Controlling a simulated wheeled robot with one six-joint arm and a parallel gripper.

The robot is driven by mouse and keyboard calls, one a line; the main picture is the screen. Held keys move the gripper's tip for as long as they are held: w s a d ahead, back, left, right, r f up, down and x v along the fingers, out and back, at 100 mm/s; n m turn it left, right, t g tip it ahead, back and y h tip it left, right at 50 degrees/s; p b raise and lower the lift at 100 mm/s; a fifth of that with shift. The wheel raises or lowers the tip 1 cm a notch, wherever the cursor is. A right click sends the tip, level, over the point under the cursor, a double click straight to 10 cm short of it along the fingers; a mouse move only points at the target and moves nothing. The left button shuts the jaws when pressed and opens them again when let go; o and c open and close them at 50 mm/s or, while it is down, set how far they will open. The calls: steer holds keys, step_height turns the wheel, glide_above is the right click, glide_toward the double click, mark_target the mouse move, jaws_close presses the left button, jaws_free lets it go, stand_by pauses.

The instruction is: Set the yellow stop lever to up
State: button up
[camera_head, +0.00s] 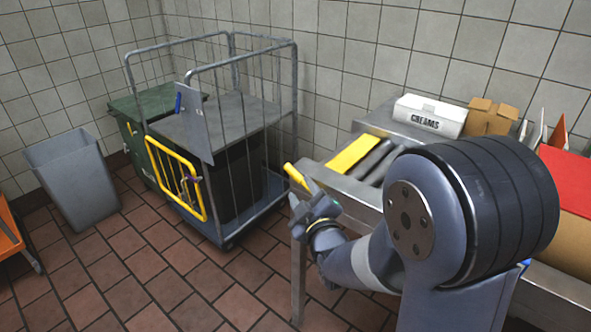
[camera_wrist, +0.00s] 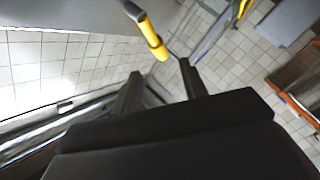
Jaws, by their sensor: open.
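The yellow stop lever (camera_head: 296,177) sticks out at the left end of the roller conveyor (camera_head: 345,187), slanting up to the left in the head view. In the wrist view the lever (camera_wrist: 152,38) is a yellow handle on a grey stem, beyond my fingertips and roughly between them. My gripper (camera_head: 303,192) is open and empty, just below and beside the lever. In the wrist view its fingers (camera_wrist: 160,80) stand apart. I see no clear contact with the lever. My gripper hides the lever's lower end in the head view.
A yellow plate (camera_head: 353,153) lies across the conveyor near its rollers. A white CREAMS box (camera_head: 430,116) and an open cardboard box (camera_head: 490,117) stand behind. A wire cage trolley (camera_head: 233,110) stands left of the conveyor, with a grey bin (camera_head: 72,180) farther left. Tiled floor lies between.

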mark_target(294, 176)
steer(key=x, duration=0.8)
steer(key=shift+w+a+f+p, duration=0.1)
steer(key=shift+w+p, duration=0.25)
jaws_close()
